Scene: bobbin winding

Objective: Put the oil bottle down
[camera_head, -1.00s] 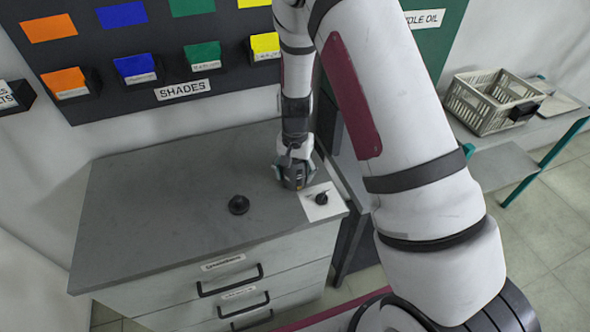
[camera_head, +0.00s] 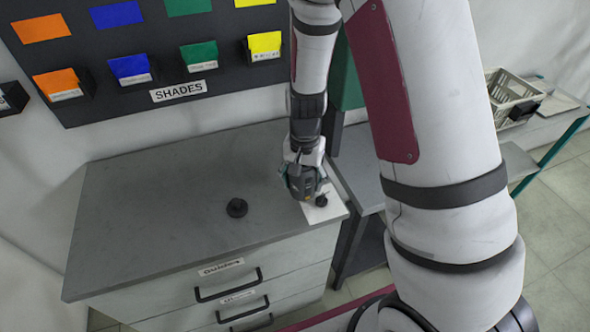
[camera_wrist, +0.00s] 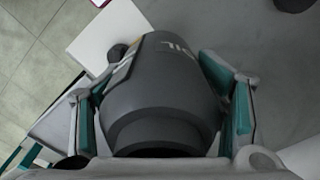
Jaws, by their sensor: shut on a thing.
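The oil bottle (camera_wrist: 165,95) is dark grey, with part of the lettering "OIL" showing on its side in the wrist view. My gripper (camera_head: 304,188) has its teal-lined fingers on both sides of the bottle and is shut on it. In the head view my gripper is low over the right end of the grey cabinet top, at the near-left part of a white square pad (camera_head: 333,209). The pad also shows in the wrist view (camera_wrist: 106,30). I cannot tell whether the bottle's base touches anything.
A small black piece (camera_head: 321,201) stands on the pad, close beside my gripper. A round black piece (camera_head: 237,207) lies on the cabinet top (camera_head: 160,205) to the left. The rest of the top is clear. A shade rack (camera_head: 150,45) is behind, and a crate (camera_head: 512,98) is at right.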

